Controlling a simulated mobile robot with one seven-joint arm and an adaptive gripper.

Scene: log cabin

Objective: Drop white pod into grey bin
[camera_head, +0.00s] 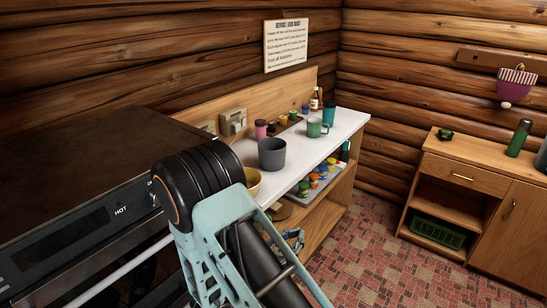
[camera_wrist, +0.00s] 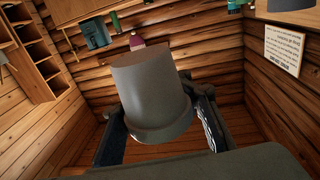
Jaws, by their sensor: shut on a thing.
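The pod (camera_wrist: 153,90) fills the middle of the wrist view, between the two fingers of my gripper (camera_wrist: 160,128). It is a tapered cup with a wide flange at one end, and it looks grey in shadow. The gripper is shut on it; the narrow end points up in the picture. In the head view, the pod and gripper are hidden behind my arm. The grey bin (camera_head: 272,156) is a round, open-topped tub on the white counter, just right of my arm's dark joint. I cannot see its inside bottom.
A yellow bowl (camera_head: 253,183) stands partly behind my arm. Below is a tray of colored items (camera_head: 318,180). A dark oven (camera_head: 75,235) is at left.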

